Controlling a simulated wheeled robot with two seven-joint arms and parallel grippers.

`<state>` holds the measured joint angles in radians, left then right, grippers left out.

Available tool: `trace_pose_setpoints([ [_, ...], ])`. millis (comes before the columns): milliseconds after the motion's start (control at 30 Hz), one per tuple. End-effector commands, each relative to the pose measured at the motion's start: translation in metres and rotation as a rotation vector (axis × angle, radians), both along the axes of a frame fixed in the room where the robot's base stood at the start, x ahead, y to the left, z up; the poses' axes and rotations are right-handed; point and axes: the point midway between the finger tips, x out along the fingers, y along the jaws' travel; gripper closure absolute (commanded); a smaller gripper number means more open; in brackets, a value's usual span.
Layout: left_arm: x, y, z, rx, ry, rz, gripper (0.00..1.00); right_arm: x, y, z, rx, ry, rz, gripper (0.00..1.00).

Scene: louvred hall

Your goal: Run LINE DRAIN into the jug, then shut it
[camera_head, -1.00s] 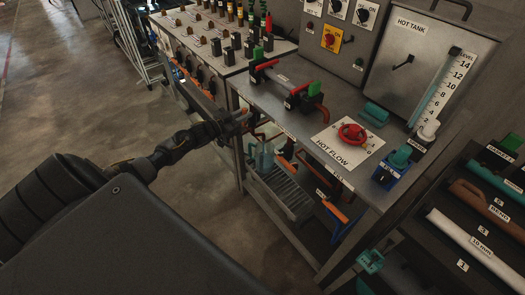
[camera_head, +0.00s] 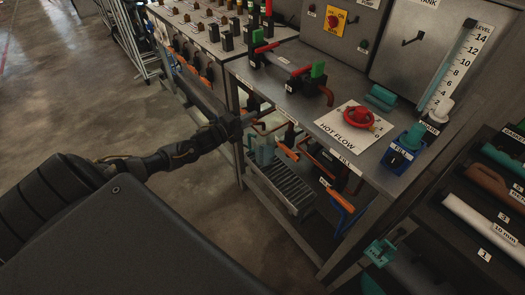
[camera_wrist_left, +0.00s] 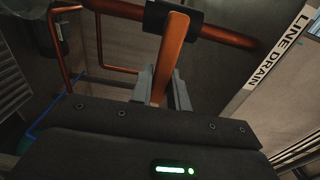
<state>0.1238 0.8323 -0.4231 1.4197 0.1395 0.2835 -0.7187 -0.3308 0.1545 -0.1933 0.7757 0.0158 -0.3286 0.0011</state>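The orange lever of a valve (camera_wrist_left: 174,50) on a copper pipe shows in the left wrist view, beside the LINE DRAIN label (camera_wrist_left: 277,50). My left gripper (camera_wrist_left: 163,90) has a finger close against each side of this lever and looks shut on it. The lever stands across the pipe, toward my wrist. In the head view my left gripper (camera_head: 247,118) is at the bench's front left, below the top's edge. A pale teal jug (camera_head: 265,150) stands below it on a slatted tray (camera_head: 283,187). Its contents cannot be made out. My right gripper is not in view.
Other orange-handled valves (camera_head: 335,195) hang under the bench. A dark tool rack (camera_head: 470,200) stands at right. The floor at left (camera_head: 80,110) is clear.

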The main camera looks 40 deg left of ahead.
Motion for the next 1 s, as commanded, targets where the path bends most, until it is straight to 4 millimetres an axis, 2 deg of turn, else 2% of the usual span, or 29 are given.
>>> trace_pose_setpoints([
  [33, -0.001, 0.000, 0.000, -0.006, 0.007, 0.002, 0.77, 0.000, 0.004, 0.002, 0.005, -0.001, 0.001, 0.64],
  [200, 0.000, 0.000, 0.001, -0.010, 0.006, 0.001, 0.58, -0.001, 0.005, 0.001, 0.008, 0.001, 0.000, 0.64],
  [533, -0.006, 0.002, 0.003, -0.011, 0.005, 0.000, 0.58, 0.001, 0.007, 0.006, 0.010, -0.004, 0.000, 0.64],
  [1000, -0.060, 0.018, 0.004, -0.012, 0.006, 0.000, 0.58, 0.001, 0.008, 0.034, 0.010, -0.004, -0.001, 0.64],
])
